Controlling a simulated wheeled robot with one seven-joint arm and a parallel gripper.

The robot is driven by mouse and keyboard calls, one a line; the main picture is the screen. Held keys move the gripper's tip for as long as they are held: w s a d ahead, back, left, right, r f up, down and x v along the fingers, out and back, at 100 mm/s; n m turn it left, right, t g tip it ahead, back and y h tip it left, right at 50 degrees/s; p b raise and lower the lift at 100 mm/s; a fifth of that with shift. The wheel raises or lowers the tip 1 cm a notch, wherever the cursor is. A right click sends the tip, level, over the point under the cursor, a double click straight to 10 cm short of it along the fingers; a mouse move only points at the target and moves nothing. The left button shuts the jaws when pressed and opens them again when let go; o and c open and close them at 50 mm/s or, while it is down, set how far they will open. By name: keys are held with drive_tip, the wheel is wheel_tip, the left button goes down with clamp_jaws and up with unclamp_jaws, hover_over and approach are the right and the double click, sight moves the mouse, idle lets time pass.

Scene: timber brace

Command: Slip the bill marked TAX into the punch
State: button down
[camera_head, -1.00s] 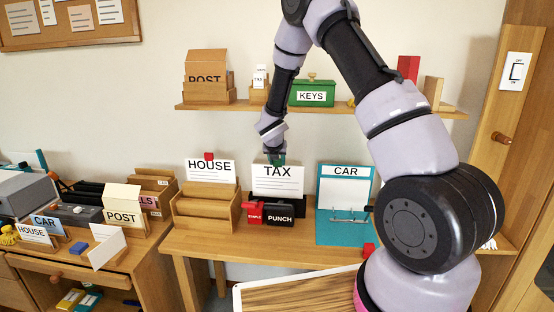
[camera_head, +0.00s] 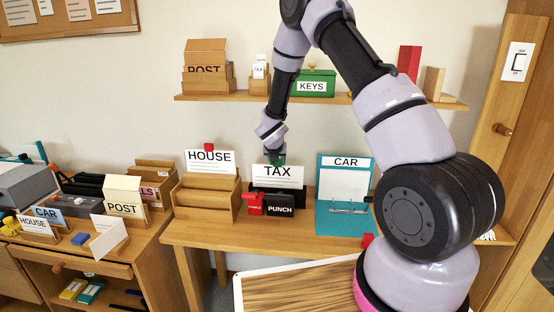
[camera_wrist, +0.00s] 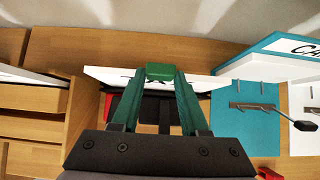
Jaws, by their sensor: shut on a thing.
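The TAX bill (camera_head: 277,174) is a white upright sheet with TAX printed large on it. My gripper (camera_head: 277,161) is shut on its top edge; green fingers show in the wrist view (camera_wrist: 160,75), with the white bill (camera_wrist: 110,75) running out to both sides. The black punch (camera_head: 280,210), labelled PUNCH, stands on the desk with a black upright part behind its label. The bill's lower edge is at that black part; whether it is seated in a slot is hidden.
A wooden rack (camera_head: 206,203) with the HOUSE sheet (camera_head: 210,160) stands left, a teal CAR binder (camera_head: 345,222) right. A shelf (camera_head: 240,97) with boxes runs above. Bare desk (camera_head: 240,235) lies in front.

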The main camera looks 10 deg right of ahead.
drive_tip(key=shift+f, duration=0.4)
unclamp_jaws()
drive_tip(key=shift+f, duration=0.1)
wheel_tip(320, 180, up, 8)
idle(1.1)
